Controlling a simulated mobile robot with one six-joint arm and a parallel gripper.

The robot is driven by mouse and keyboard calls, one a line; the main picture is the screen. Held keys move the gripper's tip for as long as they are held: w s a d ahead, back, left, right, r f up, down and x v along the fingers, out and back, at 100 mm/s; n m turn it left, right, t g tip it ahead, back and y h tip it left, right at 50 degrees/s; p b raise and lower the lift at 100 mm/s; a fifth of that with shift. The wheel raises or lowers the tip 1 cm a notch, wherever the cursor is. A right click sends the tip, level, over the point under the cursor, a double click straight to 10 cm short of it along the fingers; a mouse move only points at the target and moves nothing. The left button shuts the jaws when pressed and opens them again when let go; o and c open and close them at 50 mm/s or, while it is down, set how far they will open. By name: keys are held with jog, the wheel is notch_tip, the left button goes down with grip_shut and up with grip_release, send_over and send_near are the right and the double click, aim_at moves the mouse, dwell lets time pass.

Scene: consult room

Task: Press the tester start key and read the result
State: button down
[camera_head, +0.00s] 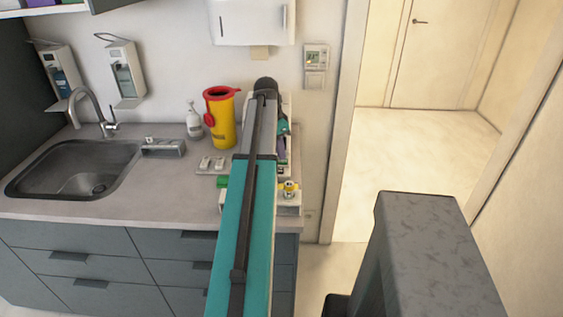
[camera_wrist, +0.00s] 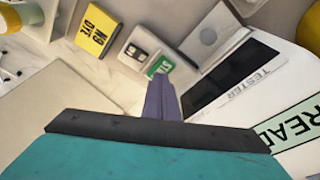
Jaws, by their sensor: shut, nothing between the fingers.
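The tester (camera_wrist: 290,62) is a white device at the right of the wrist view, with "TESTER" printed below a dark screen (camera_wrist: 228,82). I see no reading on this screen. A green-edged panel (camera_wrist: 293,128) with letters starting "READ" is cut off by the right edge. A small green patch with white letters (camera_wrist: 160,66), perhaps the start key, lies just beyond my fingertips. My gripper (camera_wrist: 161,82) has its purple fingers together and empty; I cannot tell whether they touch anything. In the head view my arm hides most of this area.
On the counter (camera_head: 150,203) stand a yellow, red-lidded bin (camera_head: 223,125) and a white bottle (camera_head: 194,122). The sink (camera_head: 75,168) is at left, a doorway at right.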

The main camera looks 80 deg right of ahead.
jog(key=shift+f, duration=0.7)
dwell(0.6)
notch_tip(320, 180, up, 7)
jog(key=p, duration=0.4)
dwell(1.0)
dwell(0.6)
